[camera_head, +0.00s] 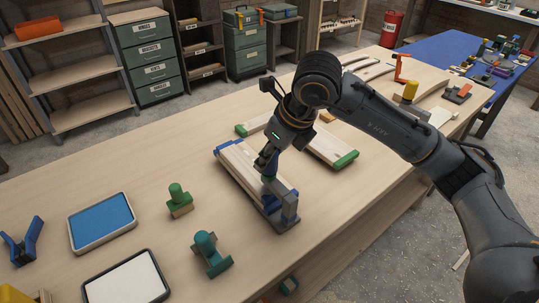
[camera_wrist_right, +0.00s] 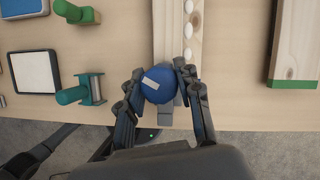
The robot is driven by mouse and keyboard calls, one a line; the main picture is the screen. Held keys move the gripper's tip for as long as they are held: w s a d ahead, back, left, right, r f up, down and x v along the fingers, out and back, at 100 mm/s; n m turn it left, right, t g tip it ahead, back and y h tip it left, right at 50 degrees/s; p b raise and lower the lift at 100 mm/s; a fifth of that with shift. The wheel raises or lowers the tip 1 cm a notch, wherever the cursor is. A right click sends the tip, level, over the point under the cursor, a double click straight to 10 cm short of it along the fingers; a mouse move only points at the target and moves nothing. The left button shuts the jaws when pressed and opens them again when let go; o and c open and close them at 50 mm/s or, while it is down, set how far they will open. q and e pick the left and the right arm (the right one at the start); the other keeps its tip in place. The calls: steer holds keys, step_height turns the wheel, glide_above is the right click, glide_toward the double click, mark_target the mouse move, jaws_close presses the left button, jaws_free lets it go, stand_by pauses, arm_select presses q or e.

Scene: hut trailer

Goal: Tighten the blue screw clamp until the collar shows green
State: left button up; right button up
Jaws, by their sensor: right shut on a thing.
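The screw clamp's blue knob (camera_wrist_right: 158,84) fills the space between the two fingers of my right gripper (camera_wrist_right: 159,74), seen from above in the wrist view. A pale strip marks the knob's top. In the head view my right gripper (camera_head: 266,165) points down onto the clamp, whose dark grey frame (camera_head: 290,206) stands at the near end of a pale wooden board (camera_head: 238,162) with blue trim. The fingers hide most of the knob there. My left gripper is not in view.
A second board with green ends (camera_head: 346,160) lies just behind. Left of the clamp are a teal clamp (camera_head: 211,254), a green-handled block (camera_head: 179,201), a blue pad (camera_head: 101,221) and a white pad (camera_head: 127,280). Bare tabletop lies between them.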

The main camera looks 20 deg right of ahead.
steer(key=o, duration=1.1)
steer(key=shift+o, duration=0.2)
steer(key=v, duration=1.2)
steer(key=shift+d, duration=0.1)
